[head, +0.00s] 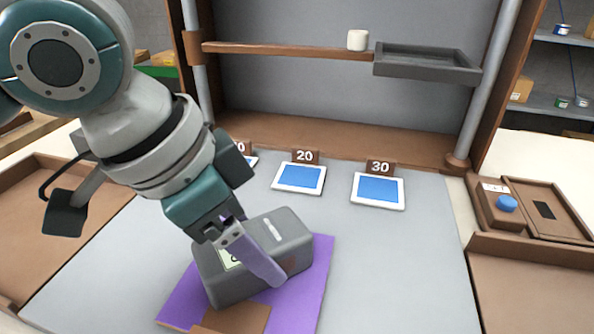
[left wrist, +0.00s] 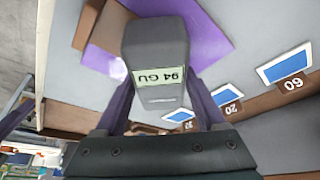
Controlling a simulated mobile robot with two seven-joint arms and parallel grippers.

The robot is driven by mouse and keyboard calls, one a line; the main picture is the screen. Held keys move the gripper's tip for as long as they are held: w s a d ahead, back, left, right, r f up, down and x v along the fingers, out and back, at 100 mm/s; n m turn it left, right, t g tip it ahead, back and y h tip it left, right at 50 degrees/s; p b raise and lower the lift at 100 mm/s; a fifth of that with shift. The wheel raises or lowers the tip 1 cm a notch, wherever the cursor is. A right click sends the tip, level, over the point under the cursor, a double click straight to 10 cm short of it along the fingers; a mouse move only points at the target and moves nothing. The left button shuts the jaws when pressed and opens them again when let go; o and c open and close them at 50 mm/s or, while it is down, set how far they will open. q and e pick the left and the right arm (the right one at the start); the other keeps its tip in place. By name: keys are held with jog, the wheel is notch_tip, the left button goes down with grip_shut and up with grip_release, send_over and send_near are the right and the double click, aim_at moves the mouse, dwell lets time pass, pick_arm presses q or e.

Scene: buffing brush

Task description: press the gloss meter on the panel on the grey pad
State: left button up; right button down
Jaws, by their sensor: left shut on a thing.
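The gloss meter (head: 262,253) is a dark grey box with a pale green display, which reads "94 GU" the right way round or inverted in the left wrist view (left wrist: 160,70). My left gripper (head: 255,258) is shut on it, with purple fingers along its sides; they also show in the left wrist view (left wrist: 160,108). The meter is over the glossy purple panel (head: 318,268) and seems to sit on it; any small gap underneath is hidden. The panel lies on the grey pad (head: 405,265). My right gripper is out of view.
A brown block (head: 235,318) is at the panel's near edge. A shelf holds a white cup (head: 357,40) and grey tray (head: 425,62). A blue-knobbed box (head: 500,205) is right. The pad's right side is clear.

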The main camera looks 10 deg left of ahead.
pick_arm(q)
jog(key=shift+a+f+p, duration=0.1)
jog(key=shift+f+p, duration=0.1)
jog(key=shift+p, duration=0.25)
dwell(1.6)
notch_tip(320, 180, up, 7)
jog(key=p, duration=0.9)
jog(key=shift+r, duration=0.2)
